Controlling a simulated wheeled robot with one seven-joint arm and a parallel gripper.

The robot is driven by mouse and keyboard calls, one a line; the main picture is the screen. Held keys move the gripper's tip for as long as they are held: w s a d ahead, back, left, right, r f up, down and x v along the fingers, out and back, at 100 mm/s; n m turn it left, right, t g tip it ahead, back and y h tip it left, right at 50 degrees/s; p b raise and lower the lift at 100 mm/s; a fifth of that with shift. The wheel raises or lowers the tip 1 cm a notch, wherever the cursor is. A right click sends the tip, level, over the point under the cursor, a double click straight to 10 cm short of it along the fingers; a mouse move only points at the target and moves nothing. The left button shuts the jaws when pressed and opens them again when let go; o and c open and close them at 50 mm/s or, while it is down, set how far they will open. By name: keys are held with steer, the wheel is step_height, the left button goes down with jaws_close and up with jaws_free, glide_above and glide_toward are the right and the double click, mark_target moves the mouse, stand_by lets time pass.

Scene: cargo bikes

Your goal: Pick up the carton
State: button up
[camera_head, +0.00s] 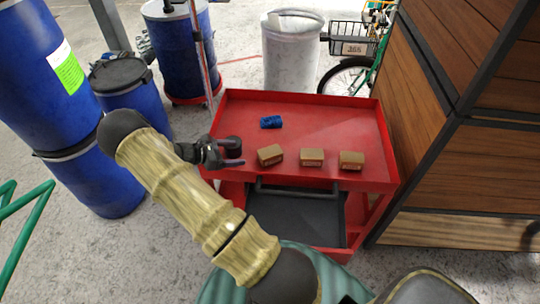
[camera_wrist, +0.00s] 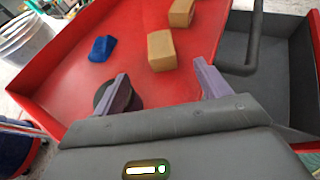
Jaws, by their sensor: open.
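Three small brown cartons stand in a row on the red cart's top: a left one (camera_head: 270,155), a middle one (camera_head: 312,157) and a right one (camera_head: 351,160). My gripper (camera_head: 238,154) is open and empty above the cart's left part, left of the left carton and apart from it. In the wrist view my gripper (camera_wrist: 161,76) has its two purple fingers spread. The nearest carton (camera_wrist: 162,50) shows just beyond the gap between them, and a second carton (camera_wrist: 181,12) lies farther off. The third carton is not clearly seen there.
The red cart (camera_head: 345,118) has a raised rim and a dark lower tray (camera_head: 295,215). A blue object (camera_head: 271,122) lies behind the cartons. A black round object (camera_wrist: 103,92) is beside the left finger. Blue barrels (camera_head: 125,88) stand left, wooden panelling (camera_head: 470,165) right.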

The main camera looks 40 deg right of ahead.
steer(key=p, duration=0.2)
glide_toward(274, 150)
steer(key=x, duration=0.4)
steer(key=shift+f, duration=0.15)
steer(key=p+x, duration=0.1)
steer(key=x, duration=0.3)
steer(key=shift+s+d, duration=0.1)
steer(key=shift+s+d+f, duration=0.1)
steer(key=shift+s+d, duration=0.05)
steer(key=shift+d, duration=0.3)
steer(key=shift+c, duration=0.3)
steer(key=c, duration=1.2)
step_height(274, 150, up, 10)
steer(key=shift+r+b, duration=0.1)
steer(key=shift+b, duration=0.4)
